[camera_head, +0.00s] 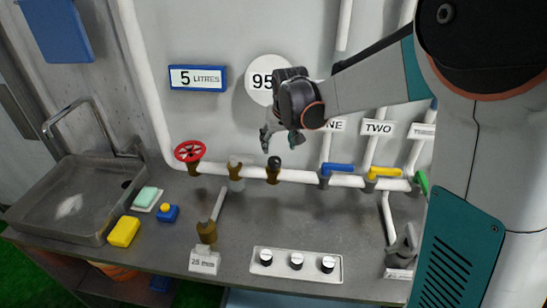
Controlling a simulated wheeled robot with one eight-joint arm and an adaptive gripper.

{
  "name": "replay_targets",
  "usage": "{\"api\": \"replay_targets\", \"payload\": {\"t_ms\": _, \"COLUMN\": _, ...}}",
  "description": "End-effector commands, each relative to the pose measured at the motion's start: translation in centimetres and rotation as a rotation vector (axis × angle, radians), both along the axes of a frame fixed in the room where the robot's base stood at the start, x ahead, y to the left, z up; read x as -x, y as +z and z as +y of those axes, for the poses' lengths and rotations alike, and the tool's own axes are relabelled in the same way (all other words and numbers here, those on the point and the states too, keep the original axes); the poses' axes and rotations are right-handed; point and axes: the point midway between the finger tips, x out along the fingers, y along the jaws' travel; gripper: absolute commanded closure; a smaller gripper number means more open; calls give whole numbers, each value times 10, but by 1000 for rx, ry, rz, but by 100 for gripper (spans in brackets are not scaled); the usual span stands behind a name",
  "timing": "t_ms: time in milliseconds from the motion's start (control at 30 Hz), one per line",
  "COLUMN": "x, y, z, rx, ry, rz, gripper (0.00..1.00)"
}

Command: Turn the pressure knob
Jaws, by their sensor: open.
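My gripper (268,137) is open and points down in front of the back wall. Its fingers are just above a small black-topped knob (274,162) on a brass fitting of the white pipe; I cannot tell whether they touch. A white panel (289,278) on the bench holds three black-and-white knobs: left (266,258), middle (296,261) and right (328,265). No readable label tells which knob is the pressure knob. A round white gauge or sign (260,78) reading "95" is partly hidden behind my gripper.
A red handwheel (190,151) and a grey-topped fitting (235,166) stand left along the pipe. Blue (338,169) and yellow (384,172) lever valves stand right. Bench space behind the knob panel is clear.

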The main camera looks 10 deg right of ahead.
Motion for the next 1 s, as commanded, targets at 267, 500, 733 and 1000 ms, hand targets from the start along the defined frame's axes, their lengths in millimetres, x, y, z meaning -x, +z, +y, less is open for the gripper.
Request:
{"api": "replay_targets", "payload": {"t_ms": 267, "x": -22, "y": -54, "z": 0, "rx": 0, "ry": 0, "rz": 0, "gripper": 41}}
{"api": "replay_targets", "payload": {"t_ms": 500, "x": -37, "y": -89, "z": 0, "rx": 0, "ry": 0, "rz": -1, "gripper": 41}}
{"api": "replay_targets", "payload": {"t_ms": 733, "x": -43, "y": -104, "z": 0, "rx": 0, "ry": 0, "rz": -1, "gripper": 41}}
{"api": "replay_targets", "payload": {"t_ms": 1000, "x": -43, "y": -105, "z": 0, "rx": 0, "ry": 0, "rz": -1, "gripper": 41}}
